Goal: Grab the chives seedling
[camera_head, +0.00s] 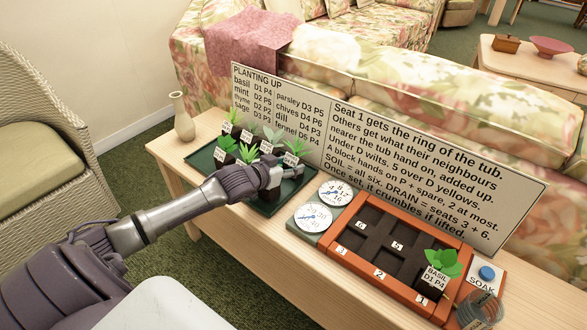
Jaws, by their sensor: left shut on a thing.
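Several small seedlings with white labels stand in dark blocks in a dark green tray (205,160) at the left of the wooden table. Their labels are too small to read, so I cannot tell which one is chives. My left gripper (286,173) reaches over the tray's front right part. It is shut on a seedling (296,148) with spiky green leaves, whose block is mostly hidden by the fingers. A bright green spiky seedling (247,152) stands just left of the gripper, behind my arm.
An orange tub (337,262) with numbered seats holds the basil seedling (441,264) at seat 1. Two dials (313,217) stand between tray and tub. A text board (400,180) rises behind.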

